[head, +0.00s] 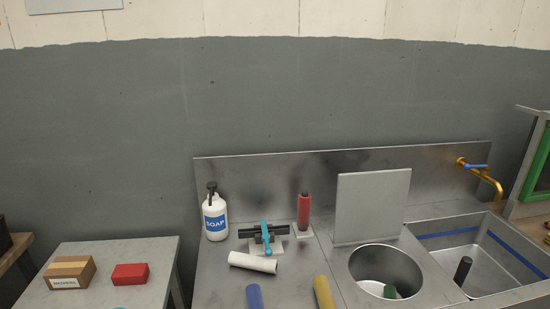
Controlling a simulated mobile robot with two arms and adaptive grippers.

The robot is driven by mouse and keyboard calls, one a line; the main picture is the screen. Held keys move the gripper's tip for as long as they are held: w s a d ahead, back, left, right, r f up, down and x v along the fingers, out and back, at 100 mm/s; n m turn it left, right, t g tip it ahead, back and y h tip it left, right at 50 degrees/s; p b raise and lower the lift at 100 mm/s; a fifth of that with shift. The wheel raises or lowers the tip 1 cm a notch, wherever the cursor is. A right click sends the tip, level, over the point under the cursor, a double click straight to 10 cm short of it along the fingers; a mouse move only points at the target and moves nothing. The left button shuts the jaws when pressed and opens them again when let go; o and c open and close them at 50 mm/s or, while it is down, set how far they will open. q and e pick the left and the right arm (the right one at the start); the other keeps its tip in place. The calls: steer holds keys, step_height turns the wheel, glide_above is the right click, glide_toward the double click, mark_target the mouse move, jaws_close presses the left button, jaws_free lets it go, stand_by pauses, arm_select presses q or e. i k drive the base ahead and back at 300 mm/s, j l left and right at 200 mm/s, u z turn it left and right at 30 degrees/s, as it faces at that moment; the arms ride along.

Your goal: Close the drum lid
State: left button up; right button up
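The drum (354,268) is a round metal opening set into the steel counter, right of the middle in the head view. Its lid (373,206) is a flat square grey plate that stands upright at the back of the opening. The drum is open, and a green item (390,291) and something white show inside it. Neither of my grippers is in view.
A sink (468,262) with a yellow tap (484,177) lies right of the drum. On the counter left of it are a soap bottle (215,217), a red cylinder (303,212), a white roll (253,262), and blue (254,297) and yellow (323,292) cylinders.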

mark_target(370, 205)
steer(key=i+l, duration=0.1)
steer(key=l, duration=0.2)
steer(key=i+l, duration=0.15)
steer(key=l, duration=0.15)
steer(key=i+l, duration=0.1)
steer(key=l, duration=0.25)
steer(key=i+l+u, duration=0.1)
steer(key=l, duration=0.2)
